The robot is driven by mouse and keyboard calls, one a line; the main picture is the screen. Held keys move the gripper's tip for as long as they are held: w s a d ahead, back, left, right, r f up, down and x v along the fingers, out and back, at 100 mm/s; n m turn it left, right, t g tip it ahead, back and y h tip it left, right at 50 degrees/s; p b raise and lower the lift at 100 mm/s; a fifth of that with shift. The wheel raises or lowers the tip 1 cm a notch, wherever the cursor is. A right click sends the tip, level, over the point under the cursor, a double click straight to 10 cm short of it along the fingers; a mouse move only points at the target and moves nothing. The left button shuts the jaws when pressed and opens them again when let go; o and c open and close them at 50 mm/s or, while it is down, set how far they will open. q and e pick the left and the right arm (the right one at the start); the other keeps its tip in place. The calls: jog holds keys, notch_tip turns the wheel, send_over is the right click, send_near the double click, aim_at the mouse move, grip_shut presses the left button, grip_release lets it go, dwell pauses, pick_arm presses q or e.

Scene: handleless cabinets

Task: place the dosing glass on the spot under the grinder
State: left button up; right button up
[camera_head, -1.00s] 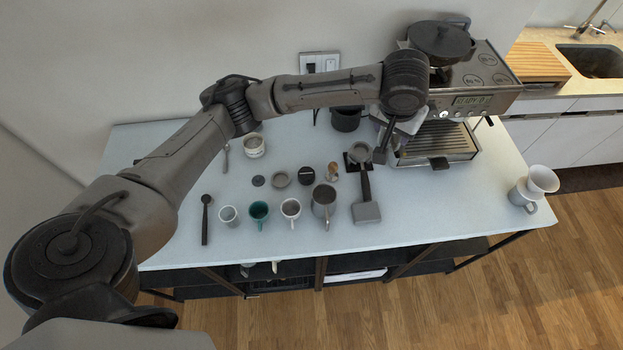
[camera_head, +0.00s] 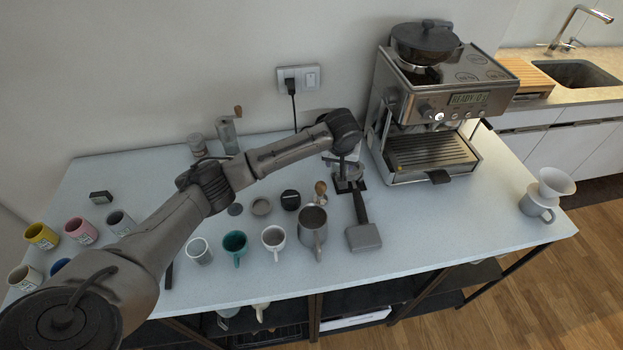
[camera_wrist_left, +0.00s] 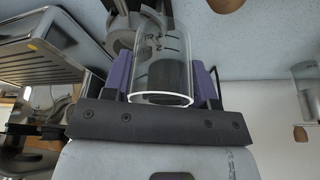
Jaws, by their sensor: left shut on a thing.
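The dosing glass (camera_wrist_left: 162,68) is a clear, open cylinder in the left wrist view. My left gripper (camera_wrist_left: 160,82) is shut on it, with a purple pad on each side. In the head view my left gripper (camera_head: 347,172) hangs left of the espresso machine (camera_head: 432,110), over the dark stand with the portafilter (camera_head: 360,212). The glass cannot be made out clearly there. A dark lidded hopper (camera_head: 425,42), apparently the grinder's, sits on the machine. I cannot tell which spot lies under it. My right gripper is not in view.
A steel pitcher (camera_head: 313,228), a white cup (camera_head: 273,238) and a green cup (camera_head: 235,244) stand near the front edge. A wooden-handled tamper (camera_head: 320,192) is close left of the gripper. A white dripper (camera_head: 555,183) stands at the right. The counter between machine and dripper is clear.

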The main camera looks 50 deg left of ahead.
pick_arm(q)
jog(key=a+f, duration=0.1)
jog(key=a, duration=0.1)
jog(key=s+a+f, duration=0.1)
jog(key=a+f, duration=0.1)
jog(key=a, duration=0.1)
jog(key=s+a+f, duration=0.1)
jog(key=a, duration=0.1)
jog(key=shift+s+a+f+b, duration=0.2)
jog(key=shift+a+f+b, duration=0.05)
jog(key=shift+f+b, duration=0.5)
jog(key=shift+f, duration=1.55)
jog(key=shift+f, duration=0.15)
jog(key=o, duration=0.9)
jog(key=shift+o, duration=0.2)
jog(key=p+v, duration=0.2)
jog(key=v, duration=0.9)
jog(key=shift+s+d+r, duration=0.1)
jog(key=shift+d+r, duration=0.05)
jog(key=shift+r, duration=0.45)
jog(key=shift+c, duration=1.2)
